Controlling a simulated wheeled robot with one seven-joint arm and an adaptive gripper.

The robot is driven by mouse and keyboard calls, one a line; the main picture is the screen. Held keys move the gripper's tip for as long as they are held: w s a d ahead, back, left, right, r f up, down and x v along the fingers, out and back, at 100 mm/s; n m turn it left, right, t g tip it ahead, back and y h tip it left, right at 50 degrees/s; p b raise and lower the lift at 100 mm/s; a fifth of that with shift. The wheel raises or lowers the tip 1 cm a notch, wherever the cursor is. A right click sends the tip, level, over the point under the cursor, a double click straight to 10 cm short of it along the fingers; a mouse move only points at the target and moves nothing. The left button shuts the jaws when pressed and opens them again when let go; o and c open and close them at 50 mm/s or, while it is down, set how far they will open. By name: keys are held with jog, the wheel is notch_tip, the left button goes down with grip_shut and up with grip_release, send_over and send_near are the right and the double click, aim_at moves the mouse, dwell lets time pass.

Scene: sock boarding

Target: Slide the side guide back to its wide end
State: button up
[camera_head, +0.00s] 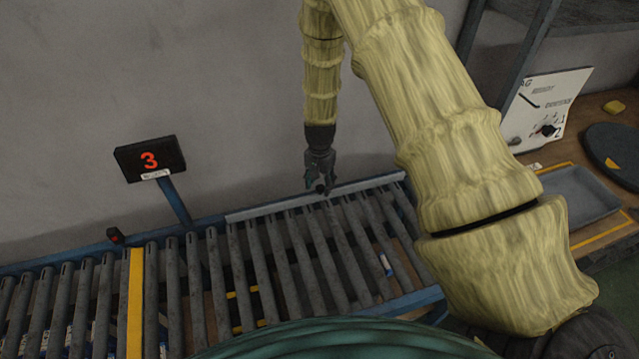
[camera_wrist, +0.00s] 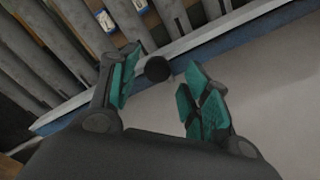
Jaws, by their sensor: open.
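The side guide is a pale grey rail (camera_head: 275,207) along the back edge of the roller conveyor; it also shows in the wrist view (camera_wrist: 215,38). A round black knob (camera_wrist: 158,68) stands at the guide. My gripper (camera_head: 320,187) is over the guide, pointing down. In the wrist view my gripper (camera_wrist: 161,68) is open, its teal-padded fingers on either side of the knob. I see a gap between the knob and the pads, and cannot tell how deep the knob sits between them. In the head view the knob is mostly hidden by the fingers.
The roller conveyor (camera_head: 250,270) has a yellow strip (camera_head: 135,300) across its left part. A black display reading 3 (camera_head: 149,159) stands on a blue post behind it. A wooden bench with a grey tray (camera_head: 578,195) and a white panel (camera_head: 548,108) is at the right.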

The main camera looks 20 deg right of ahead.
aim_at(319, 186)
notch_tip(319, 186, up, 12)
jog(key=shift+f, duration=0.25)
dwell(0.3)
dwell(0.3)
